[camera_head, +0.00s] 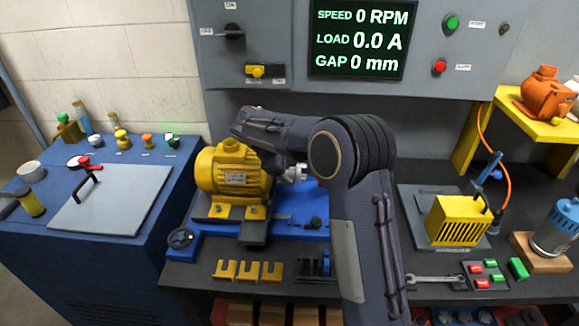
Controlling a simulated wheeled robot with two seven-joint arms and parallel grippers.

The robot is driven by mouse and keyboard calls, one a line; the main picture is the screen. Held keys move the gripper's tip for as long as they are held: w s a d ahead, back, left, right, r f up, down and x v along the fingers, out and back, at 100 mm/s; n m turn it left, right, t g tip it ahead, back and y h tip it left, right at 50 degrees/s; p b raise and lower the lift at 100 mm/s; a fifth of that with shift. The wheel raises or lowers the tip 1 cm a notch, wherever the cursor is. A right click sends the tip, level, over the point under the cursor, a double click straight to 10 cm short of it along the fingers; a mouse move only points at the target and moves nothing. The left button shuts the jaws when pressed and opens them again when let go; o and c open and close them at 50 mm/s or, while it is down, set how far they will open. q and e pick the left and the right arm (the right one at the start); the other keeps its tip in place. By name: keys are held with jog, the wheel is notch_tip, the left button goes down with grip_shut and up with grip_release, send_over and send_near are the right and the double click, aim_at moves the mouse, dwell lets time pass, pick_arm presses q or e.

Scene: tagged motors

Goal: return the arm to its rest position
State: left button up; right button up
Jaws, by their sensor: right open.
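My right arm (365,235) rises from the bottom edge, bends at a large dark elbow joint and reaches left to behind the yellow motor's upper right. My right gripper (291,173) is mostly hidden behind the arm; only a small silver part shows, just right of the yellow motor (232,168). The gripper is open, and I see nothing held. The motor sits upright on a blue base (290,213) with a handwheel (181,238). Whether the gripper touches the motor or its shaft cannot be told. My left gripper is out of view.
Three yellow shims (248,271) lie at the bench front. Right are a yellow slotted guard (460,220), a wrench (434,279) and a blue motor (556,228). An orange motor (545,92) sits on a yellow shelf. A control panel (428,30) stands behind; a blue cabinet (120,257) stands left.

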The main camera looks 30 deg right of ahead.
dwell(0.3)
jog(key=s+a+r+m+y, duration=0.1)
jog(key=s+r+m+y, duration=0.2)
jog(key=s, duration=0.6)
jog(key=s+a+r+m+y, duration=0.1)
jog(key=s+r+m+y, duration=0.15)
jog(key=s, duration=0.65)
jog(key=s+a+f+m+t+y, duration=0.1)
jog(key=s+a+m+y, duration=0.1)
jog(key=s+a, duration=0.3)
jog(key=s+a+f+m+t+y, duration=0.1)
jog(key=s+a+m, duration=0.4)
jog(key=s, duration=0.8)
jog(key=shift+s+a+f+t+y, duration=0.2)
jog(key=shift+f+t+y, duration=0.2)
jog(key=shift+t+y, duration=0.55)
jog(key=shift+o, duration=0.2)
